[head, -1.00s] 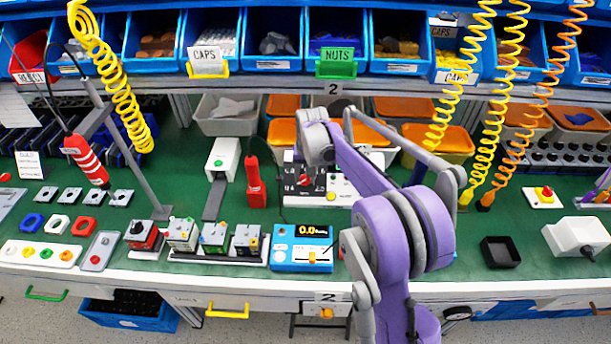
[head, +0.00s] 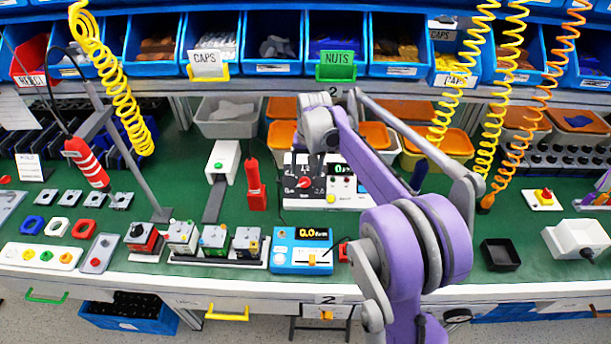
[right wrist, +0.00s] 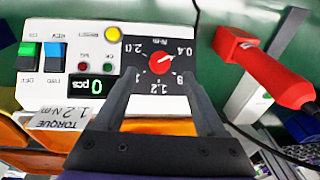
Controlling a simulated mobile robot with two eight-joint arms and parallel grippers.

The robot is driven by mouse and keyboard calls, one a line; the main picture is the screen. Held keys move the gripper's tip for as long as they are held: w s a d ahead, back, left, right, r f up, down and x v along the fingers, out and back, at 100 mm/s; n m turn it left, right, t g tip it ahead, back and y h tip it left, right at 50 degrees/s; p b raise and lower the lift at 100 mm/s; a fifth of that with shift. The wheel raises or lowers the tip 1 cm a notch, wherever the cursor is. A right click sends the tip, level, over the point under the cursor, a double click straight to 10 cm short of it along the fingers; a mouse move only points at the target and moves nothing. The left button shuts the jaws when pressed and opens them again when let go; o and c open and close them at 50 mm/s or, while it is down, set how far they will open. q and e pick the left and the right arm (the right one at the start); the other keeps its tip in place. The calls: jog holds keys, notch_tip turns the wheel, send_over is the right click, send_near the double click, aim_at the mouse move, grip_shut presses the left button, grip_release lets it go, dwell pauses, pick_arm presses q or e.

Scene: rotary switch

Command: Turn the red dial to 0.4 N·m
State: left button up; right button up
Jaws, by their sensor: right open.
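The red dial (head: 304,183) sits on the white control box (head: 290,203) at the back of the green bench. In the right wrist view the dial (right wrist: 160,63) shows inside a black face (right wrist: 143,76) printed with torque numbers. Its pale pointer line appears to aim toward the 0.4 mark at upper right. My right gripper (right wrist: 160,82) is open, its two fingers apart on either side of the dial's lower area, with nothing between them. In the head view the right gripper (head: 310,167) is just above the dial. My left gripper is out of view.
The box carries a green "0 pcs" display (right wrist: 90,87), a yellow button (right wrist: 113,34) and two rocker switches. A card (right wrist: 62,117) reads torque 1.2 N·m. A blue meter (head: 300,250) stands in front.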

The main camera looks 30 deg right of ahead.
jog(key=shift+s+r, duration=0.2)
jog(key=shift+r, duration=1.1)
jog(key=shift+s+r, duration=0.2)
jog(key=shift+r, duration=1.1)
jog(key=s+a+r+n+t+p, duration=0.1)
jog(key=s+a+n+t, duration=0.15)
jog(key=s+a, duration=0.9)
jog(key=s+a+f+n, duration=0.2)
jog(key=s+f, duration=0.2)
jog(key=s, duration=0.4)
jog(key=s+a+f+n+t+p, duration=0.1)
jog(key=s+f, duration=0.3)
jog(key=s, duration=0.4)
jog(key=shift+s+a+n, duration=0.2)
jog(key=shift+a+n, duration=0.15)
jog(key=shift+n, duration=0.1)
